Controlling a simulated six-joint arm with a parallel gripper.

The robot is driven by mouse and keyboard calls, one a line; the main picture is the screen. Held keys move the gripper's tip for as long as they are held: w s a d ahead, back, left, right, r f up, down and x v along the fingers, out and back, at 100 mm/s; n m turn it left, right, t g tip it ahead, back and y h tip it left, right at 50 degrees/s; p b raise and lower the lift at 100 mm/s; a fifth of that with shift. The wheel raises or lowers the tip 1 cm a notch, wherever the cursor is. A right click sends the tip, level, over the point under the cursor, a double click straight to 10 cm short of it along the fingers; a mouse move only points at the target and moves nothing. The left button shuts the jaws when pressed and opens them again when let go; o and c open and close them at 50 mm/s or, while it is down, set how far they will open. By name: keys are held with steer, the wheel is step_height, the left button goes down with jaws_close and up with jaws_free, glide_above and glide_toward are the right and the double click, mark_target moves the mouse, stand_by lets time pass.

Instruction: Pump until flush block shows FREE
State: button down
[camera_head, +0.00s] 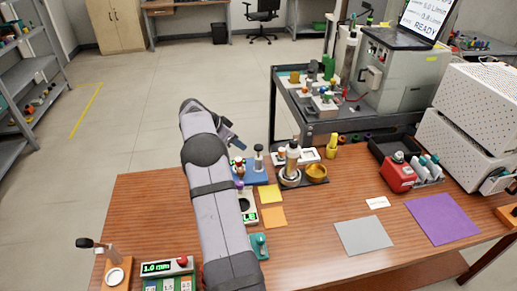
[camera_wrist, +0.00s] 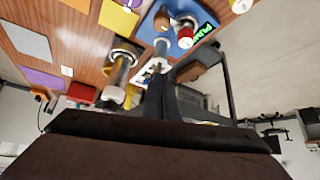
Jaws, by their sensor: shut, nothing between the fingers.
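The blue block (camera_head: 263,178) stands on the wooden table just right of my arm, partly hidden by it. In the wrist view the blue block (camera_wrist: 149,22) shows upside down at the top, with a small green-lettered display (camera_wrist: 203,32) that seems to begin "PUM"; the rest is unclear. A red-and-white part (camera_wrist: 186,37) is beside the display. My gripper (camera_head: 237,145) is shut and empty, raised beyond the block. Its dark fingers (camera_wrist: 162,88) also show in the wrist view, apart from the block.
Yellow (camera_head: 270,193) and orange (camera_head: 273,217) squares lie in front. A red device (camera_head: 398,174) is farther right. The table's middle right is mostly clear.

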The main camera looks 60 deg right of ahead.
steer(key=shift+v, duration=1.25)
